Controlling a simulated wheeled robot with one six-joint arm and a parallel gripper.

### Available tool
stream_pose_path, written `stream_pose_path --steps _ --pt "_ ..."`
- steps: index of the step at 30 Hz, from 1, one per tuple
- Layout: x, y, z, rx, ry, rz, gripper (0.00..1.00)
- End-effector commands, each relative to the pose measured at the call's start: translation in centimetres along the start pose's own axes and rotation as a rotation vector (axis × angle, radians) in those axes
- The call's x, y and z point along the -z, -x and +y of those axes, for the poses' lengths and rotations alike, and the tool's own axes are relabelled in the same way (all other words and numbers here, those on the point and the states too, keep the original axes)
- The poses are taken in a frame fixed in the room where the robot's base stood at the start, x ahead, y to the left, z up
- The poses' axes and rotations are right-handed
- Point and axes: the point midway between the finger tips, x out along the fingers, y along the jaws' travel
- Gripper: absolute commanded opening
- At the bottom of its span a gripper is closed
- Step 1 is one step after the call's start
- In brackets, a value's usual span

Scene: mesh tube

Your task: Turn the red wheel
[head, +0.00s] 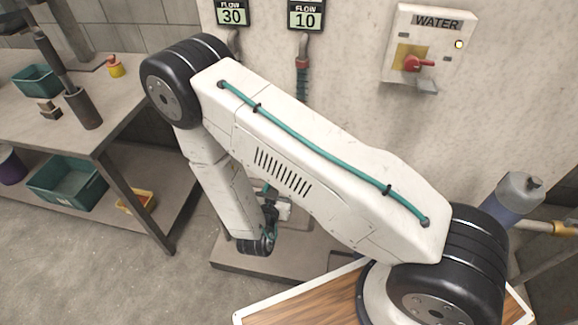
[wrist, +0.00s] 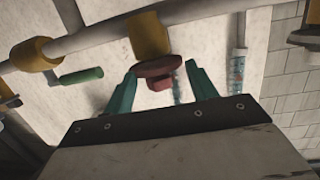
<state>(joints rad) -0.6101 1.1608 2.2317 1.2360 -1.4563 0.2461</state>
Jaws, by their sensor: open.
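The red wheel (wrist: 157,66) is in the wrist view, on a yellow valve body (wrist: 149,36) on a pale pipe. My gripper (wrist: 162,72) is open, its two teal fingers spread on either side of the wheel. The wheel shows between the fingertips; I cannot tell whether either finger touches it. A smaller red part (wrist: 160,84) sticks out from the wheel toward my gripper. In the head view my own arm covers this area, and the wheel cannot be made out.
A second yellow valve with a green handle (wrist: 80,76) is left of the wheel. The WATER panel (head: 428,50) with a red switch (head: 418,63) is on the wall. A workbench (head: 62,125) stands at left, with open floor before it.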

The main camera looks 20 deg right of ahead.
Motion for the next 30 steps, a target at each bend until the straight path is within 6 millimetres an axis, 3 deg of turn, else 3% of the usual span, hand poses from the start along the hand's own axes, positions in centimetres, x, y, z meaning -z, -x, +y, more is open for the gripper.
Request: stream_pose_path --steps 8,21,30 --pt "2.5 0.0 0.8 -0.01 0.004 0.193 0.57" --pt "3.7 -6.2 0.8 -0.011 0.002 0.194 0.57" --pt "3.9 -7.1 0.8 -0.008 0.004 0.193 0.57"
